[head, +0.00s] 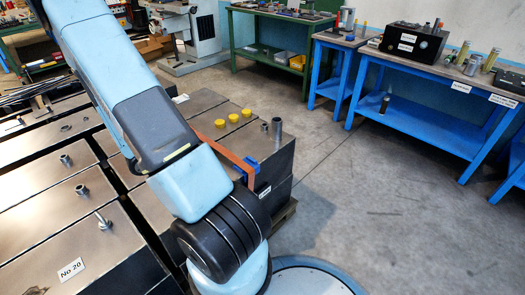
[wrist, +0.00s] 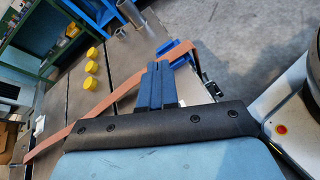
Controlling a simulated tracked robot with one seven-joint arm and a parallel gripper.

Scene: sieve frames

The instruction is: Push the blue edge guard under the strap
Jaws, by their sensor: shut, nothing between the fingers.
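The blue edge guard (wrist: 180,52) sits at the edge of a grey metal box, close to where the orange-brown strap (wrist: 112,99) bends over that edge. It also shows as a small blue piece beside the strap in the head view (head: 251,162). In the head view my arm hides the gripper.
Three yellow caps (wrist: 91,67) stand on the box top left of the strap. Two metal tubes (head: 277,128) stand near the box corner. More metal boxes (head: 45,235) with upright fittings lie at left. Open floor (head: 345,200) and blue workbenches (head: 425,125) lie to the right.

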